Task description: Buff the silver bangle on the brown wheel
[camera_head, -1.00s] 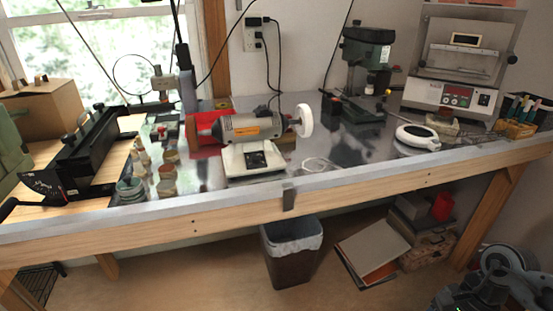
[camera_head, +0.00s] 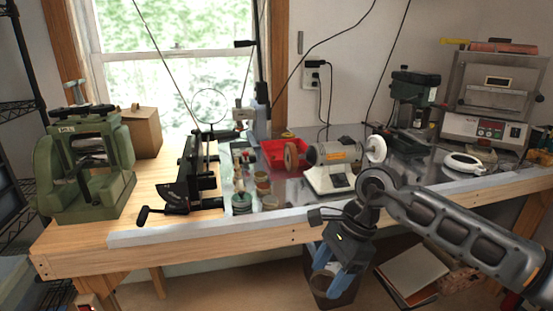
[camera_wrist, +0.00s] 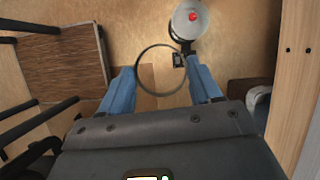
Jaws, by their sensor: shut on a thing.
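The silver bangle (camera_wrist: 138,66) is a thin ring between the blue fingertips of my gripper (camera_wrist: 163,82) in the wrist view. My gripper is shut on it, with a finger on either side. In the head view my gripper (camera_head: 328,272) points downward in front of the bench edge, over the waste bin; the bangle cannot be made out there. The brown wheel (camera_head: 291,155) is on the left end of the buffing machine (camera_head: 332,157), and a white wheel (camera_head: 376,149) is on its right end. My gripper is below and in front of the machine, apart from both wheels.
The bench's front edge (camera_head: 270,222) runs between my gripper and the machine. Small jars (camera_head: 242,203) stand left of the brown wheel. A red tray (camera_head: 285,150) lies behind it. A black lever tool (camera_head: 190,180) and green rolling mill (camera_head: 84,165) stand farther left.

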